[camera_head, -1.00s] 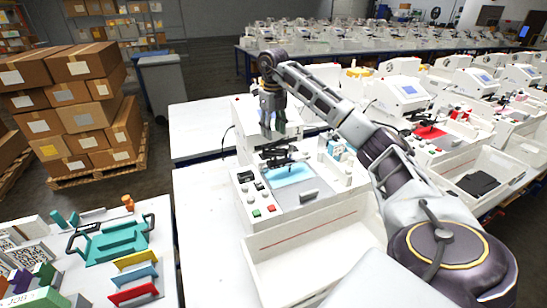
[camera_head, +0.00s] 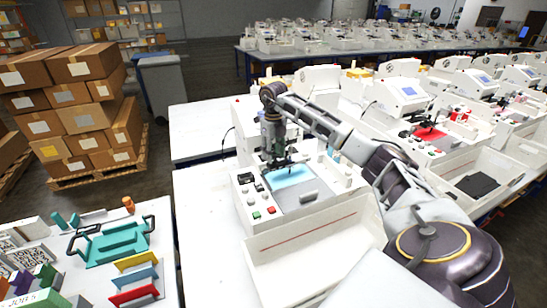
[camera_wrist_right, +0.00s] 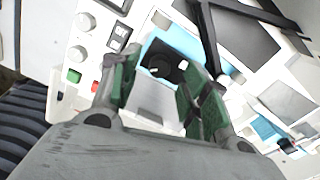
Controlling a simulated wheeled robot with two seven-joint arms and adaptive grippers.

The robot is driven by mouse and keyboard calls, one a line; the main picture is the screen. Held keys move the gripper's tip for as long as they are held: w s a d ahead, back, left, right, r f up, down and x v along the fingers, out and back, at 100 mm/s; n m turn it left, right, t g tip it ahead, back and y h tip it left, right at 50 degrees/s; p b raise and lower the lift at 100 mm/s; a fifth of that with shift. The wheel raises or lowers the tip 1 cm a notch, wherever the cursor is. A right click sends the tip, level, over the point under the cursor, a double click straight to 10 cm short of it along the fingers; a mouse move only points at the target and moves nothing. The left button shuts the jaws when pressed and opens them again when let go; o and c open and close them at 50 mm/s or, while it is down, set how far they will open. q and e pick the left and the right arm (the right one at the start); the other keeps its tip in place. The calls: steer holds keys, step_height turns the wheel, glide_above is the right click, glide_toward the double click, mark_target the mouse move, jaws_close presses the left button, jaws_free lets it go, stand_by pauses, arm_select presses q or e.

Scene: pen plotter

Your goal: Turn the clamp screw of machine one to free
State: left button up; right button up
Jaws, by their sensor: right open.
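Machine one, the near white plotter (camera_head: 290,230), stands on the white table with a light-blue sheet (camera_head: 291,177) on its bed. My right gripper (camera_head: 279,162) hangs pointing down over its carriage, above the back of the sheet. In the right wrist view my gripper's green fingertips (camera_wrist_right: 160,88) are spread apart. A dark round knob (camera_wrist_right: 160,66), which looks like the clamp screw, shows between and beyond them with a gap on both sides. I cannot tell the knob's turn position. In the head view the gripper and carriage hide it. My left gripper is out of view.
The machine's panel has red and green buttons (camera_head: 272,209) at its front left. An open white tray (camera_head: 310,262) lies in front. A side table at left holds a teal tray (camera_head: 117,243) and coloured plates. More plotters (camera_head: 405,95) stand at right.

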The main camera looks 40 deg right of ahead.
mark_target(274, 162)
steer(key=shift+f, duration=1.25)
jaws_close()
